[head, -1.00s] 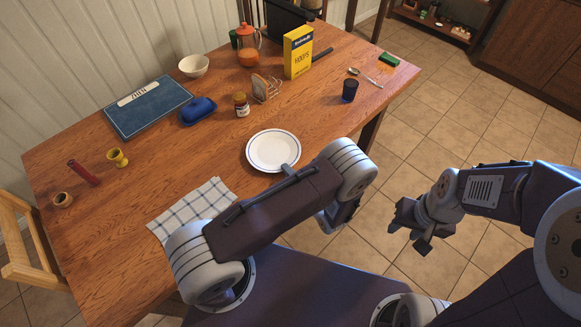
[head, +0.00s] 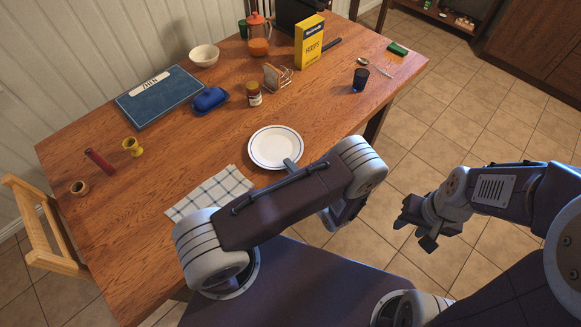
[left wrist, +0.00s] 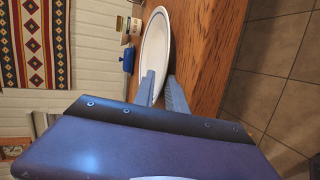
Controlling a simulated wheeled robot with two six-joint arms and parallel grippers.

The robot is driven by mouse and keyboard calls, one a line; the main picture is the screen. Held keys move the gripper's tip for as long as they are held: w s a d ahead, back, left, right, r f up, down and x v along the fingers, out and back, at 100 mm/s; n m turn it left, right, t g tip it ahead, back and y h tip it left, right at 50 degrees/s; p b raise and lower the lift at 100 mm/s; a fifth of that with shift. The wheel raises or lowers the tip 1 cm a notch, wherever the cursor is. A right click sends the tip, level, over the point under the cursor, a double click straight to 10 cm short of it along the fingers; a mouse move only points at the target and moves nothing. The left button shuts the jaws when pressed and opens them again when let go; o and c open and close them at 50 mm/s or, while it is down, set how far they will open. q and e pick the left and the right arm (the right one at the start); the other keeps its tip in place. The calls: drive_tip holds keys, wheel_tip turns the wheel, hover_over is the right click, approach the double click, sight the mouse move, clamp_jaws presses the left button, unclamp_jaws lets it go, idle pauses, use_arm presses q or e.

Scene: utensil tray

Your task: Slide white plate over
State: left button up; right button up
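The white plate (head: 270,143) with a blue rim line lies flat near the table's front edge, beside the checked cloth (head: 215,190). My left gripper (head: 291,163) is at the plate's near rim, a grey finger lying over it; my arm hides the rest. In the left wrist view the plate (left wrist: 156,45) appears nearly edge-on, its rim between the two fingers of the left gripper (left wrist: 163,80). My right gripper (head: 413,232) is empty, fingers apart, over the floor to the right of the table.
A jar (head: 254,95), toast rack (head: 278,78), blue butter dish (head: 210,99) and yellow box (head: 309,42) stand behind the plate. A dark blue cup (head: 361,79) is to the right. Yellow egg cup (head: 133,147) is left. Bare wood surrounds the plate's left and back.

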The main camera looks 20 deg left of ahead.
use_arm(q)
drive_tip(key=shift+d+f, duration=0.1)
drive_tip(key=shift+s+d, duration=0.25)
drive_tip(key=shift+d, duration=0.1)
drive_tip(key=v, duration=0.8)
drive_tip(key=shift+r, duration=0.3)
drive_tip(key=shift+s+a, duration=0.1)
